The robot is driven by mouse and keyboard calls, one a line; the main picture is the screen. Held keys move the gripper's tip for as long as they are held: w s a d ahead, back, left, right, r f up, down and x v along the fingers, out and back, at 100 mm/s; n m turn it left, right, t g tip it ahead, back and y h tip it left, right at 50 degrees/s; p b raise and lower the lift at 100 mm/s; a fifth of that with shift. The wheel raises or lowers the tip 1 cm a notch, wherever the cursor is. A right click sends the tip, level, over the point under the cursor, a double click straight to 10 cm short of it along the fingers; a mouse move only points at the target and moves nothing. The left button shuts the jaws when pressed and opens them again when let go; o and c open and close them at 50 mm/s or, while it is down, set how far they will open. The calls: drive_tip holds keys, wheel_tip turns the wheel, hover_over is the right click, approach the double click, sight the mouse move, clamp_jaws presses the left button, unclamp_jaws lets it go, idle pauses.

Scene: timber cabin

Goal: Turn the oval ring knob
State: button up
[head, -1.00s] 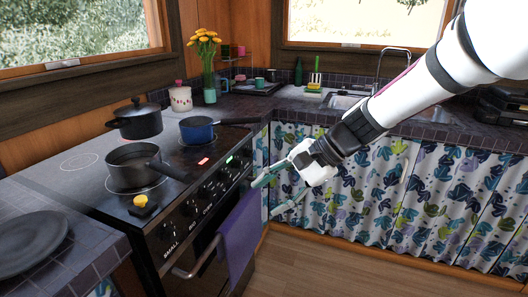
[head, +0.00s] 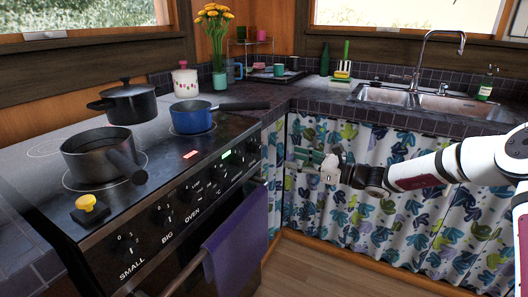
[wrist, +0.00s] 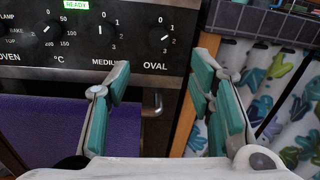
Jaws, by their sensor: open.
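The knob marked OVAL (wrist: 162,39) is a dark round knob at the right end of the stove's front panel, with a white pointer and numbers around it. In the head view it appears to be the last knob (head: 254,145) of the row. My gripper (wrist: 160,72) is open and empty, its teal-padded fingers spread apart. In the wrist view the knob lies between and beyond the fingertips. In the head view my gripper (head: 303,157) is right of the stove front, apart from the panel. No finger visibly touches the knob.
The MEDIUM knob (wrist: 100,33) sits just left of the OVAL knob. A purple towel (head: 236,232) hangs on the oven handle below. Pots, including a blue pan (head: 191,117), stand on the stove. A patterned curtain (head: 340,205) hangs under the counter at right.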

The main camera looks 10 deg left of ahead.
sight(259, 149)
drive_tip(key=b+x, duration=0.2)
drive_tip(key=x, duration=1)
drive_tip(key=shift+a+b, duration=0.3)
drive_tip(key=shift+b, duration=0.1)
drive_tip(key=c, duration=1.2)
